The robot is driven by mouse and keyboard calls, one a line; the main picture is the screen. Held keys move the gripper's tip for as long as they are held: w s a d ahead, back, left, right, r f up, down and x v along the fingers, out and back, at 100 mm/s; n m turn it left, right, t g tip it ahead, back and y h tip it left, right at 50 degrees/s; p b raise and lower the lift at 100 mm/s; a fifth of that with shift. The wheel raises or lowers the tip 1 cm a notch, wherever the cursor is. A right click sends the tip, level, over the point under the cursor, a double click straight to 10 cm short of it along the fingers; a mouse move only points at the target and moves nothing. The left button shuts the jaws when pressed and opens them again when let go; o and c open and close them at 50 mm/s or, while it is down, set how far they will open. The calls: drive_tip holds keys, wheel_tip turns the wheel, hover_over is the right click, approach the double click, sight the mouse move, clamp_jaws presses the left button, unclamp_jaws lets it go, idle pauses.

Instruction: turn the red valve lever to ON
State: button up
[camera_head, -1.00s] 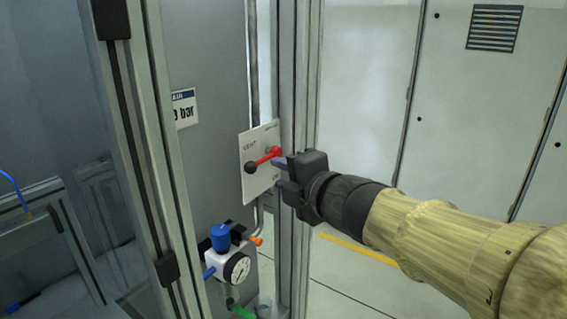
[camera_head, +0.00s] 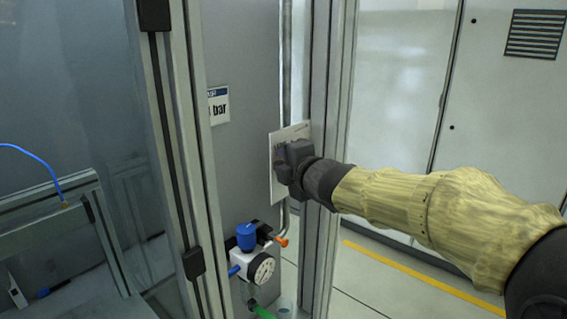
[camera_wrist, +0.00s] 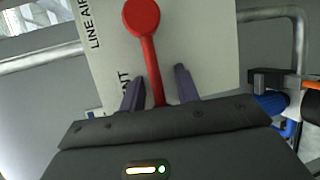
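The red valve lever (camera_wrist: 149,55) shows in the wrist view, with a round red end at the top and its arm running down between my fingers. Its lower end is hidden by my gripper. It is mounted on a white plate (camera_wrist: 205,35) lettered "LINE AIR", with a partly covered word ending in "NT". In the head view, my gripper (camera_head: 284,166) is in front of the plate (camera_head: 290,133) and hides the lever. My gripper's two fingers (camera_wrist: 158,75) are apart, one each side of the lever arm, with visible gaps. I see no grip on it.
A metal frame post (camera_head: 328,150) stands just right of the plate. Below the plate is a regulator with a blue knob (camera_head: 246,236), a round gauge (camera_head: 262,270) and an orange fitting (camera_head: 282,242). A "bar" sign (camera_head: 219,106) is on the grey panel at left.

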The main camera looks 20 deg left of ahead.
drive_tip(key=shift+c, duration=0.4)
clamp_jaws()
